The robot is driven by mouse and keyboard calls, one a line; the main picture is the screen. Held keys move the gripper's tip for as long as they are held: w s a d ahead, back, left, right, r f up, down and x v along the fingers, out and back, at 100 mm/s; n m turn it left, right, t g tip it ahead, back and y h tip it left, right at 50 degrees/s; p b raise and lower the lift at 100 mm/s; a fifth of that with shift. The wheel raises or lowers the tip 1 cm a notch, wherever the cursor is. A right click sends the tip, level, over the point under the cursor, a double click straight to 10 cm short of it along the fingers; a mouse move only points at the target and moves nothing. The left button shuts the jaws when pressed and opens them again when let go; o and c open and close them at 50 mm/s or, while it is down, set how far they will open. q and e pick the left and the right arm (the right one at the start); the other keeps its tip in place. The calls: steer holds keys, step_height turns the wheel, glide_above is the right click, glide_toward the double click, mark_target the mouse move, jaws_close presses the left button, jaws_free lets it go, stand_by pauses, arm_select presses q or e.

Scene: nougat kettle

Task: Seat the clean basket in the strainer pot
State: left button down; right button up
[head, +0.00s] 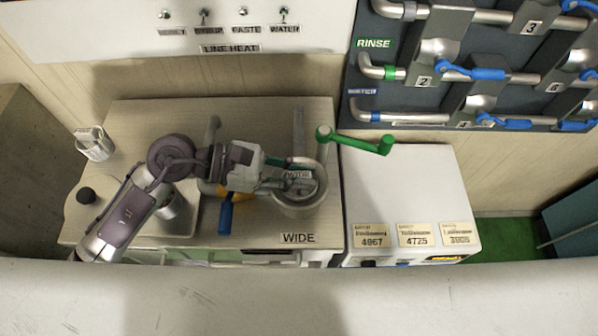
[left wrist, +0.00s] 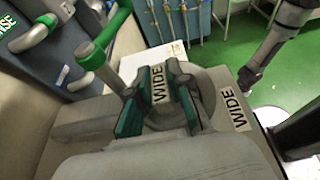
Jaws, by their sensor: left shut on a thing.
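The strainer pot (head: 298,211) is a round grey pot at the right of the wooden bench, above its WIDE label. My left gripper (head: 290,180) is over its mouth, shut on the basket, whose tag (head: 299,174) shows at the fingers. In the left wrist view the green-padded fingers (left wrist: 157,98) close on a part tagged WIDE (left wrist: 158,84). The basket's body is hidden, so I cannot tell whether it rests in the pot. An arm, apparently my right, shows at upper right of the wrist view, its end (left wrist: 248,78) unclear.
A green crank handle (head: 357,141) stands close right of the pot. A blue-handled tool (head: 226,215) lies left of it. A white cabinet (head: 405,185) adjoins the bench; pipes and valves (head: 435,75) are behind.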

arm_select(q)
steer(key=shift+s+f, duration=0.2)
steer(key=shift+f, duration=0.4)
steer(key=c, duration=0.5)
jaws_free()
steer(key=shift+c, duration=0.2)
steer(key=shift+w+r+p, duration=0.1)
steer(key=shift+r+p, duration=0.5)
steer(key=shift+r, duration=0.2)
steer(key=shift+r+p, duration=2.15)
steer(key=shift+r, duration=1.4)
steer(key=shift+f, duration=0.1)
